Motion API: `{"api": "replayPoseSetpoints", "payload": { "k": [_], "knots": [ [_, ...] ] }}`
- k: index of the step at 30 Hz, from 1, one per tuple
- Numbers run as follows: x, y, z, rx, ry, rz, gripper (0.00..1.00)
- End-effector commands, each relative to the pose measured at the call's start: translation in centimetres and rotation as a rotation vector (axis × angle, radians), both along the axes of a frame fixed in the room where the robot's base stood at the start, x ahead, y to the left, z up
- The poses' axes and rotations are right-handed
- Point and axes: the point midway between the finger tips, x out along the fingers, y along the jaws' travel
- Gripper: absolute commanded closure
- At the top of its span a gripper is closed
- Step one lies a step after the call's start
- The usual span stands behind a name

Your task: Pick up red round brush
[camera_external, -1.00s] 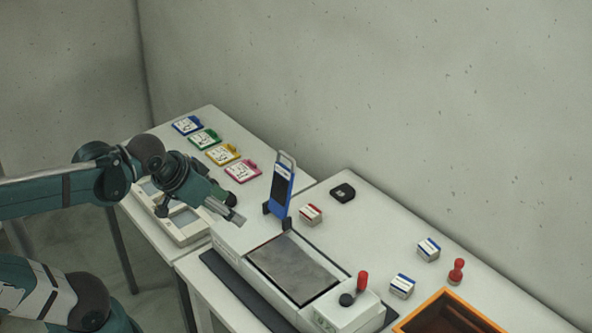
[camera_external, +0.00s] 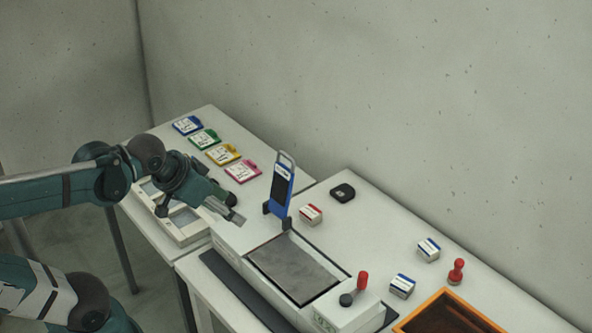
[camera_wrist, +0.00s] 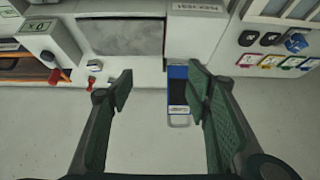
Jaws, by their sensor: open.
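A red upright piece with a round knob top and a wider round base (camera_external: 456,271) stands on the near table, between a blue-and-white box and an orange-rimmed tray; it looks like the red round brush. I cannot pick it out surely in the wrist view, where small red parts show at the left. My gripper (camera_external: 236,216) is far to its left, raised near the blue upright device. In the wrist view my gripper (camera_wrist: 158,85) has its two fingers spread wide with nothing held between them.
A blue upright device (camera_external: 282,186) stands near my gripper. A grey-topped machine (camera_external: 293,266) with a red-handled lever (camera_external: 362,282) lies between my gripper and the red piece. Small boxes (camera_external: 428,249) and an orange tray (camera_external: 443,294) flank that piece. Coloured cards (camera_external: 222,154) lie on the far table.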

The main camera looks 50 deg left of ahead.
Motion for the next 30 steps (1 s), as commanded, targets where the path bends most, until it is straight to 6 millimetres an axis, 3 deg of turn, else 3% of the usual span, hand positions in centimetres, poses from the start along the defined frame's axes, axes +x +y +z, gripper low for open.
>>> {"api": "replayPoseSetpoints", "payload": {
  "k": [8,12,23,30],
  "knots": [
    [0.0,0.0,0.0,0.000,0.000,0.000,0.52],
    [0.0,0.0,0.0,0.000,0.000,0.000,0.66],
    [0.1,0.0,0.1,-0.001,0.001,0.002,0.66],
    [1.2,-0.4,0.9,-0.022,0.013,0.021,0.66]
  ]
}}
